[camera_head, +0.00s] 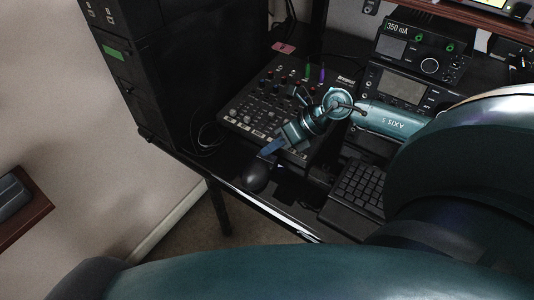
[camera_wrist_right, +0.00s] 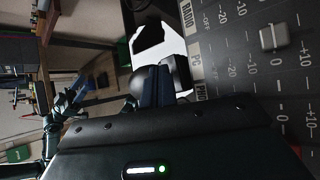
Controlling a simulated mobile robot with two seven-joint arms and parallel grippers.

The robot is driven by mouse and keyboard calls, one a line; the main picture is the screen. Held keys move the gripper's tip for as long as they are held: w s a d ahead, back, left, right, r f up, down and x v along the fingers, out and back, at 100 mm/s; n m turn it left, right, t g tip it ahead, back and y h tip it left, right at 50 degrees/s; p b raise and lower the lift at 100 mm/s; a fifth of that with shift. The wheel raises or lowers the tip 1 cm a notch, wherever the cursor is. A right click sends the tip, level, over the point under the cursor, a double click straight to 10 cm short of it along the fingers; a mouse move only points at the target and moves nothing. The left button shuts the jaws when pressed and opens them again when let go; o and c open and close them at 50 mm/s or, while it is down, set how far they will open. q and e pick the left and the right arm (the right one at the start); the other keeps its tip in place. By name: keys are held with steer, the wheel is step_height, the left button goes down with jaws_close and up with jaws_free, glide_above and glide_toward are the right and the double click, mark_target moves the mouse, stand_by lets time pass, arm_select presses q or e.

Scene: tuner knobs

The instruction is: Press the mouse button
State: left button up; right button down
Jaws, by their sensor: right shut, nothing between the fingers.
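The black mouse (camera_head: 255,177) lies near the desk's front edge in the head view, left of the keyboard. My right gripper (camera_head: 271,148) is shut and empty, its blue fingertips just above and to the right of the mouse in the picture. In the right wrist view, the shut fingers (camera_wrist_right: 158,85) are in the centre. A dark rounded shape beside them, probably the mouse (camera_wrist_right: 138,84), is partly covered by them. I cannot tell whether they touch. A teal arm, probably my left, shows small at the left of the wrist view; its gripper state is unclear.
A mixer (camera_head: 258,112) with many knobs lies under and behind my right gripper. The keyboard (camera_head: 360,187) is to the right. A radio unit (camera_head: 398,88) and a display box reading 350 mA (camera_head: 425,52) stand behind. A black cabinet (camera_head: 190,65) stands left.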

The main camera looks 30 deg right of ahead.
mark_target(272, 157)
steer(key=shift+r, duration=0.4)
steer(key=shift+r, duration=0.1)
step_height(272, 157, up, 5)
steer(key=p, duration=0.4)
steer(key=shift+p, duration=0.3)
stand_by(0.3)
